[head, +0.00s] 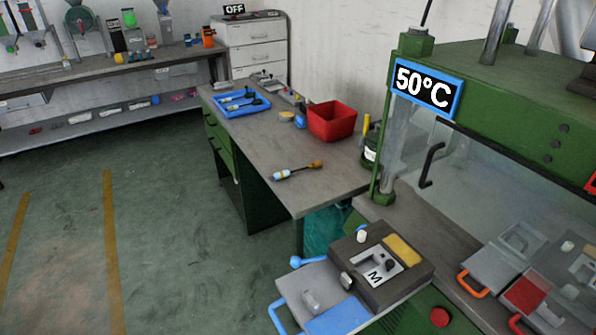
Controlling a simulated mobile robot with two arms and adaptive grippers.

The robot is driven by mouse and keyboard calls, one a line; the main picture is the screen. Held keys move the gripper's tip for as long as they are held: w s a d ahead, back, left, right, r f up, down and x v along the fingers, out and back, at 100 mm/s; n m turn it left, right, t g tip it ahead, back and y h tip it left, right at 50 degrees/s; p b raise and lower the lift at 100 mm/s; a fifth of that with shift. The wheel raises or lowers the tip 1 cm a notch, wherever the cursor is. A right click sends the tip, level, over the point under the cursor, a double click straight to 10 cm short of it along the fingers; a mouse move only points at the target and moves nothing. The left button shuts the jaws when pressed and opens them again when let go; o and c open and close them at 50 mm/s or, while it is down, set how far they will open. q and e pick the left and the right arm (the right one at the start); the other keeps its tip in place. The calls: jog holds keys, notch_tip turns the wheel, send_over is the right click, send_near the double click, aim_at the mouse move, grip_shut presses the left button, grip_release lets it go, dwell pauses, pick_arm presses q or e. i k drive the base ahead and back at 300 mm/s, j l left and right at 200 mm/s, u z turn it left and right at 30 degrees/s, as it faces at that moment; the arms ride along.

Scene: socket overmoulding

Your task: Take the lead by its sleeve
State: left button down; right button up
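A blue tray (262,111) lies on the far end of the grey-topped workbench (330,187). In it lie several small dark and blue pieces (238,98) that look like leads; their sleeves are too small to tell apart. Neither of my grippers is in view.
On the bench, a red bin (332,121) stands right of the tray, and a brush-like tool (298,171) lies nearer the front. A green press (500,110) reading 50°C stands at the right. An open mould marked M (377,266) sits in front. The floor at left is clear.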

aim_at(283, 174)
jog(key=z, duration=0.55)
jog(key=i+j+z, duration=0.1)
jog(key=j+z, duration=0.15)
jog(key=z, duration=0.2)
jog(key=i+j+z, duration=0.1)
jog(key=j+z, duration=0.15)
jog(key=z, duration=0.2)
jog(key=j+z, duration=0.25)
jog(key=z, duration=0.2)
jog(key=j+z, duration=0.4)
jog(key=k+j+z, duration=0.15)
jog(key=j, duration=0.3)
jog(key=j+z, duration=0.2)
jog(key=j, duration=0.25)
jog(key=k+j+z, duration=0.15)
jog(key=j, duration=0.25)
jog(key=k+j+z, duration=0.15)
jog(key=j, duration=0.25)
jog(key=k+j+z, duration=0.2)
jog(key=k+j, duration=0.05)
jog(key=j, duration=0.1)
